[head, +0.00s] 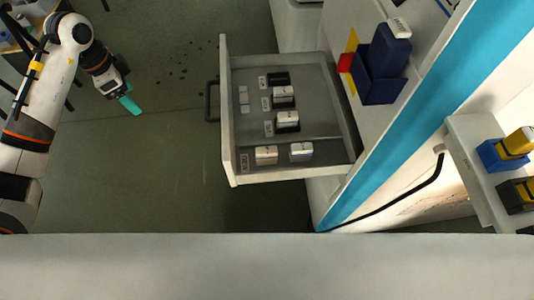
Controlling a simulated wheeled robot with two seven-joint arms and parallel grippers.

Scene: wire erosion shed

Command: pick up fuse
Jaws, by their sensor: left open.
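An open grey drawer (226,130) sticks out to the left from a cabinet. In it lie several small box-like parts beside white labels: a black one (278,79) at the back, two black-and-silver ones (284,96) (287,121), and two pale silver ones (266,155) (301,152) in the front section. The label print is too small to read, so I cannot tell which is the fuse. My left gripper (130,100), with teal fingertips, is open over the floor, left of the drawer and apart from it. My right gripper is out of view.
A dark handle (212,101) is on the drawer's left face. Dark blue holders (382,70) stand on the surface right of the drawer. A shelf at far right holds blue and black bins (503,155).

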